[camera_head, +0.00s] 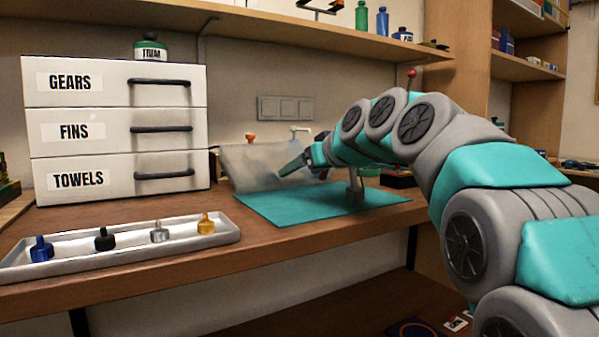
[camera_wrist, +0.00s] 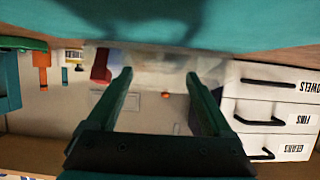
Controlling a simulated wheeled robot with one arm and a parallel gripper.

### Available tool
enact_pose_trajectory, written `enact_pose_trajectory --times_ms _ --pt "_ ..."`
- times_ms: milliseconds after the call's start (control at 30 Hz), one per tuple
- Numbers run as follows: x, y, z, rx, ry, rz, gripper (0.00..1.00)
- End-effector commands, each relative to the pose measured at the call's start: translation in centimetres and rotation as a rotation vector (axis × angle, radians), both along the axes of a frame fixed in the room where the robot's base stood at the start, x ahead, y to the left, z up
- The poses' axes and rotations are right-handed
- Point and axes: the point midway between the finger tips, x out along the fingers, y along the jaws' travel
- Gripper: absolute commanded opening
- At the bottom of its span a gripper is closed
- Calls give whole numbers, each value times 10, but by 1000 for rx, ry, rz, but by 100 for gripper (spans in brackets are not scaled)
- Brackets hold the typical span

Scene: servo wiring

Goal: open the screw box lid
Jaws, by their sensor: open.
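The screw box lid (camera_head: 262,168) looks like a translucent grey panel, standing tilted at the back left of the teal mat in the head view. The box body under or behind it is mostly hidden. My gripper (camera_head: 292,165) is at the right part of the lid, its green fingertips in front of the panel. I cannot tell whether they touch it. In the wrist view, which is upside down, my gripper (camera_wrist: 158,78) has its two fingers wide apart with nothing clearly held. A hazy pale surface shows beyond and between them, perhaps the lid.
The teal mat (camera_head: 290,208) lies on the wooden bench, with a small grey stand (camera_head: 355,187) on it under my arm. A white drawer unit (camera_head: 118,130) stands left. A tray (camera_head: 120,248) with several coloured parts lies at front left. A shelf (camera_head: 310,30) hangs above.

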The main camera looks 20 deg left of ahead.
Motion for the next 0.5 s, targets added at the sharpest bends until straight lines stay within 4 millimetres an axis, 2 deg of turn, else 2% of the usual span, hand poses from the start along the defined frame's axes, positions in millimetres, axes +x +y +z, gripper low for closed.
enact_pose_trajectory --times_ms 133,400,500 --pt "9 11 -7 -2 1 0 85" --pt "11 13 -8 0 1 -1 85" --pt "11 13 -7 0 1 -1 76"
